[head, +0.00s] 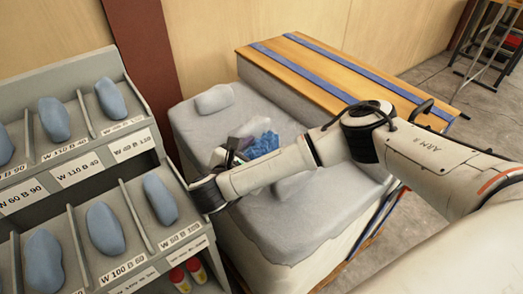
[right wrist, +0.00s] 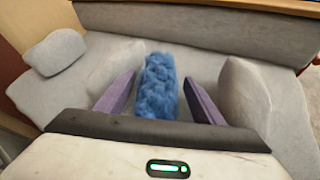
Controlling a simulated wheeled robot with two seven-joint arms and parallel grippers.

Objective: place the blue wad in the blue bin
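The blue wad (head: 264,145), crumpled and fluffy, is at the grey padded surface in the middle of the head view. My right gripper (head: 250,133) is beside it, with my right arm partly in front. In the right wrist view the wad (right wrist: 159,86) shows between the two purple fingers of my right gripper (right wrist: 160,78). The fingers are spread, with a narrow gap showing on each side of the wad. I cannot tell whether the wad still rests on the surface. I cannot make out a blue bin in either view. My left gripper is not in view.
Grey cushions (head: 214,99) lie on the grey padded surface (head: 190,124). A labelled grey rack (head: 85,185) with several blue-grey oval pads stands at left. A wooden bench top with blue strips (head: 300,62) is behind. Red-capped bottles (head: 178,277) sit low in the rack.

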